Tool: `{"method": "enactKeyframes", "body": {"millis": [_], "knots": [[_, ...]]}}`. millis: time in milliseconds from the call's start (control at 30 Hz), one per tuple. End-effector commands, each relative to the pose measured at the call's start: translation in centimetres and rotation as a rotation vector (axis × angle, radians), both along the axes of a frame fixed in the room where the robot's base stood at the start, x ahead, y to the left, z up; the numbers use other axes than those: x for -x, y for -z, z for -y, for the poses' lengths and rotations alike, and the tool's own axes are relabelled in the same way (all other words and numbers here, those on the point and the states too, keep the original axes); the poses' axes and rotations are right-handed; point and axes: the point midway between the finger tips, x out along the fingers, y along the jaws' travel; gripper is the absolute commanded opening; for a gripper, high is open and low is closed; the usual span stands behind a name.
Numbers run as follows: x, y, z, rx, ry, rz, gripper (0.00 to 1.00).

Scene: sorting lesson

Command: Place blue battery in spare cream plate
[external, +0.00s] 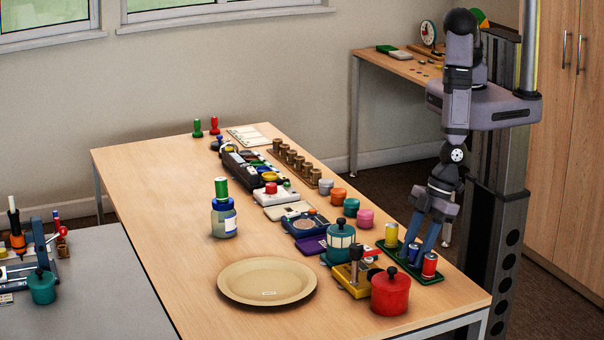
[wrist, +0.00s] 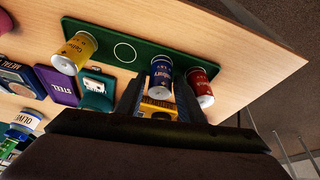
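The blue battery (wrist: 161,74) stands upright on a green tray (wrist: 100,30), between a yellow battery (wrist: 76,50) and a red battery (wrist: 200,88). In the external view it is mostly hidden behind my gripper (external: 423,256). My gripper (wrist: 160,82) points down at the tray with its fingers apart, one on each side of the blue battery. No clear contact shows.
A red pot (external: 390,293), a yellow block device (external: 352,282) and a teal pot (external: 341,240) stand between tray and plate. A jar with a green-topped item (external: 223,218) stands behind the plate. The table's left side is clear. An empty white ring (wrist: 124,52) marks the tray.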

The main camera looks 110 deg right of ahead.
Motion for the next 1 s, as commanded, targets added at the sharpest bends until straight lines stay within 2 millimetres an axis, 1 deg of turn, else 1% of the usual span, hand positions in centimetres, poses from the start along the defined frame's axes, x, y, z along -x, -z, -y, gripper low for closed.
{"method": "enactKeyframes", "body": {"millis": [33, 133, 167, 467, 667, 767, 867, 967, 1000], "knots": [[0.0, 0.0, 0.0, 0.0, 0.0, 0.0, 0.28], [0.0, 0.0, 0.0, 0.0, 0.0, 0.0, 0.04], [0.0, 0.0, 0.0, 0.0, -0.001, 0.0, 0.0], [0.0, -0.1, 0.0, -0.001, -0.001, 0.001, 0.0], [0.0, -0.8, -0.1, -0.001, -0.001, 0.002, 0.0], [-0.1, -1.6, -0.1, -0.001, -0.001, 0.003, 0.0], [-0.1, -2.8, -0.1, -0.001, 0.0, 0.003, 0.0], [-0.1, -4.7, -0.1, -0.003, 0.001, 0.003, 0.0], [-0.1, -5.6, -0.1, -0.004, 0.001, 0.003, 0.0]]}}
